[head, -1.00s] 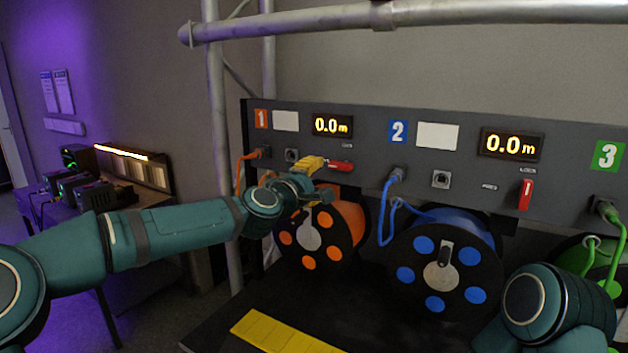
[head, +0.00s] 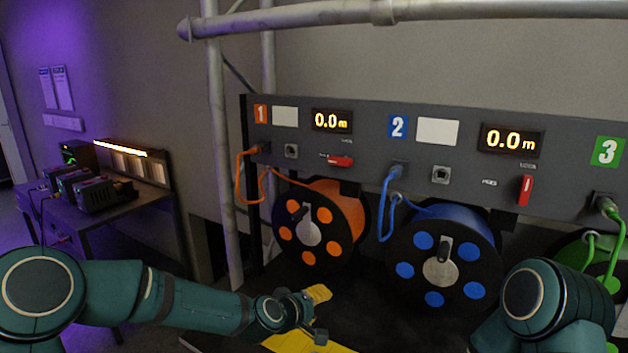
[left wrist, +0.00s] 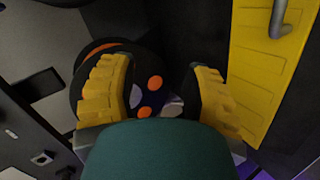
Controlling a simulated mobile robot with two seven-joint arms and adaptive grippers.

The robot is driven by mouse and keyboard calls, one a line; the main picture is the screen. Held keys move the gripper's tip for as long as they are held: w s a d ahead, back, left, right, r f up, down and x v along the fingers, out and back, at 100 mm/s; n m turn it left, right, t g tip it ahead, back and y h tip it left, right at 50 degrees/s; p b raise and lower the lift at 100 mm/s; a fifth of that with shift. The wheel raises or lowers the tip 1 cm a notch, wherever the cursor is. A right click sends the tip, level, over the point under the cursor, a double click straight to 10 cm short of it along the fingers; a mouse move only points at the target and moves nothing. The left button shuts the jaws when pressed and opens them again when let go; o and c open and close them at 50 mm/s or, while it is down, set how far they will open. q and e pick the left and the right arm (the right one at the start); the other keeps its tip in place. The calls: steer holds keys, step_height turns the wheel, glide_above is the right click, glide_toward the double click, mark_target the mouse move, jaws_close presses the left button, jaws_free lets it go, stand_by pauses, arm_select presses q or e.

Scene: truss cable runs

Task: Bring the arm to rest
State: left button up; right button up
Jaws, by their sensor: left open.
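My left gripper (head: 318,312) is open and empty, low in front of the orange reel (head: 348,212) and above the dark table. Its two yellow fingers stand apart in the left wrist view (left wrist: 158,85), with the orange reel's disc (left wrist: 120,85) seen beyond them. My left arm (head: 200,302) comes in from the lower left. My right arm (head: 548,305) shows only in part at the lower right; its gripper is out of view.
The panel (head: 370,142) carries a horizontal red lever (head: 341,160) at channel 1 and an upright red lever (head: 525,189) at channel 2. A blue reel (head: 455,225) and a partly hidden green reel (head: 572,246) stand below. A yellow strip (left wrist: 268,75) lies on the table.

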arm_select(q)
steer(key=s+a+f+m+g, duration=0.1)
steer(key=s+f, duration=0.2)
steer(key=f, duration=0.2)
steer(key=s+a+f+g+y, duration=0.1)
steer(key=s+f, duration=0.3)
steer(key=s+a+f+m+g, duration=0.1)
steer(key=s+f+g, duration=0.1)
steer(key=s+f, duration=0.2)
steer(key=shift+s+a+f+m+y, duration=0.15)
steer(key=shift+f, duration=0.25)
steer(key=shift+s+a+f+m+y, duration=0.1)
steer(key=shift+a+f+m+y, duration=0.05)
steer(key=shift+f, duration=0.25)
steer(key=s+a+f+m+g+y, duration=0.1)
steer(key=s+a+f+g, duration=0.1)
steer(key=s, duration=0.6)
steer(key=s+a+f+m+g, duration=0.1)
steer(key=s+a+f+g, duration=0.1)
steer(key=s+a+f, duration=0.2)
steer(key=s+f, duration=0.3)
steer(key=s, duration=0.2)
steer(key=shift+a+m+y, duration=0.3)
steer(key=shift+a+y, duration=0.05)
steer(key=shift+y, duration=0.05)
